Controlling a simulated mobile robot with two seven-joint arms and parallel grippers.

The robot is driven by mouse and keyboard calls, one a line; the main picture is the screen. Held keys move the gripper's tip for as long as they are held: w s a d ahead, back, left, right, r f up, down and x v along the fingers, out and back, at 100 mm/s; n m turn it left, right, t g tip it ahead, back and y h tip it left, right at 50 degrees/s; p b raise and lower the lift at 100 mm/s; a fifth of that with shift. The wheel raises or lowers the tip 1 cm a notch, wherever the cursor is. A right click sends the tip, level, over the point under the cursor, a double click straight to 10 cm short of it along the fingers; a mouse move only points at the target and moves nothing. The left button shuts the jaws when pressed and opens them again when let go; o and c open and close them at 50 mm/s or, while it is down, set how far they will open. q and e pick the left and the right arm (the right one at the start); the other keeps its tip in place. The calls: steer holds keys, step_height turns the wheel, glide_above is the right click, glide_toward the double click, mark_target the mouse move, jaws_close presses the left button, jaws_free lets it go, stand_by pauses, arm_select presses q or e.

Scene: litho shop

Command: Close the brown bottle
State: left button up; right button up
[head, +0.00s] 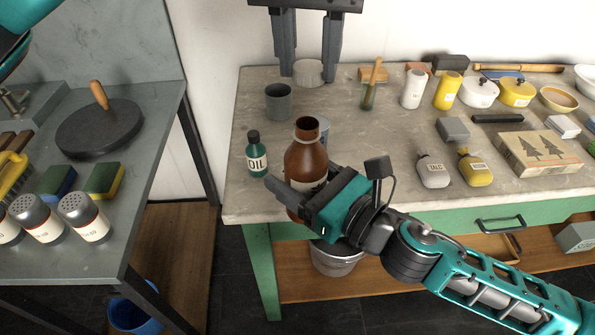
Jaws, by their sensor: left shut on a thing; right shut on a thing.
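The brown bottle (305,159) is upright with an open, uncapped neck, in front of the table's left end. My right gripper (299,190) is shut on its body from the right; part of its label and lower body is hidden. My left gripper (309,74) comes down from the top, above and behind the bottle. It is shut on a pale grey ridged cap (309,71) between its fingertips. The cap is apart from the bottle neck and appears higher in the picture.
A green oil bottle (256,154) stands left of the brown bottle, and a grey cup (279,102) behind it. A bluish item behind the brown bottle is mostly hidden. A talc bottle (433,171) stands to the right on the stone-topped table (370,200). A dark gap separates the left bench (130,185).

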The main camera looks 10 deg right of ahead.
arm_select(q)
steer(key=shift+f, duration=2)
steer(key=shift+s, duration=0.1)
steer(key=shift+f, duration=0.9)
steer(key=shift+f, duration=0.5)
steer(key=m, duration=0.5)
steer(key=m+g+h, duration=0.1)
steer(key=m, duration=0.4)
steer(key=shift+a, duration=0.15)
